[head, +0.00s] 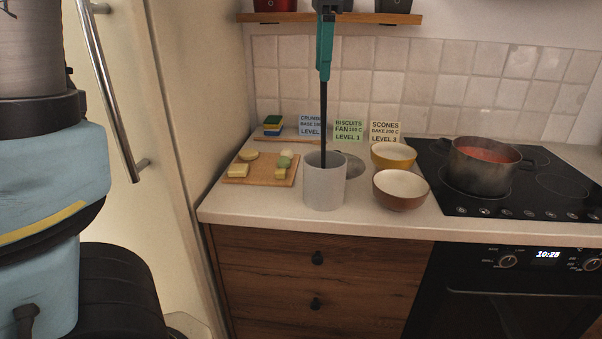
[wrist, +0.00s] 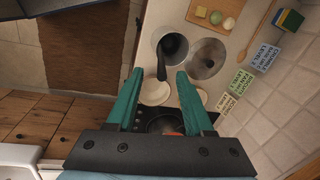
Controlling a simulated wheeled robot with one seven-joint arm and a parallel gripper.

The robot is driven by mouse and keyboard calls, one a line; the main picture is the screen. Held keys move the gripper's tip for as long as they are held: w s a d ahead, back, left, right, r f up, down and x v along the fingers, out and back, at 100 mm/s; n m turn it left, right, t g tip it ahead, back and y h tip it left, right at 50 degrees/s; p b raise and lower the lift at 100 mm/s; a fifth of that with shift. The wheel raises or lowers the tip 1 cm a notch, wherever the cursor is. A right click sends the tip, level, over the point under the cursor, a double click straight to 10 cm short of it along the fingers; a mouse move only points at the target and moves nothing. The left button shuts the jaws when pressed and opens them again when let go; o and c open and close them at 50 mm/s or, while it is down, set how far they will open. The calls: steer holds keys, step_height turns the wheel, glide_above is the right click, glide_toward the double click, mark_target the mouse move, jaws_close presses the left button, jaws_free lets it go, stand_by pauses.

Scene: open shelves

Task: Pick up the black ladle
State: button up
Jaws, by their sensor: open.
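The black ladle (head: 323,125) stands upright in a pale grey cylindrical container (head: 323,190) on the counter. Its lower end is hidden inside the container in the head view. In the wrist view the ladle (wrist: 162,68) rises from the container (wrist: 158,38), its handle end showing between the two fingertips. My gripper (head: 325,76) is above the container, with teal fingers pointing down at the top of the handle. In the wrist view my gripper (wrist: 159,73) is open, its fingers apart on either side of the handle. I cannot tell whether either finger touches it.
A cutting board (head: 260,180) with food pieces lies left. A yellow bowl (head: 393,157) and a brown bowl (head: 400,190) stand right, before the stove with a pot (head: 480,178). A round metal item (wrist: 208,58) sits close beside the container. A shelf (head: 380,18) hangs above, behind my gripper.

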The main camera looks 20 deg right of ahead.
mark_target(321, 93)
steer(key=f, duration=0.4)
steer(key=shift+w+d+f+p, duration=0.1)
steer(key=shift+w+f+p, duration=0.25)
steer(key=shift+w+p, duration=0.05)
steer(key=shift+w+d+f+p, duration=0.15)
steer(key=shift+f+p, duration=0.25)
steer(key=shift+f, duration=0.55)
steer(key=shift+w+d+f+p, duration=0.2)
steer(key=shift+f+p, duration=0.15)
steer(key=shift+f, duration=0.55)
steer(key=shift+w+d+f+p, duration=0.15)
steer(key=shift+f+p, duration=0.25)
steer(key=shift+f, duration=0.55)
jaws_close()
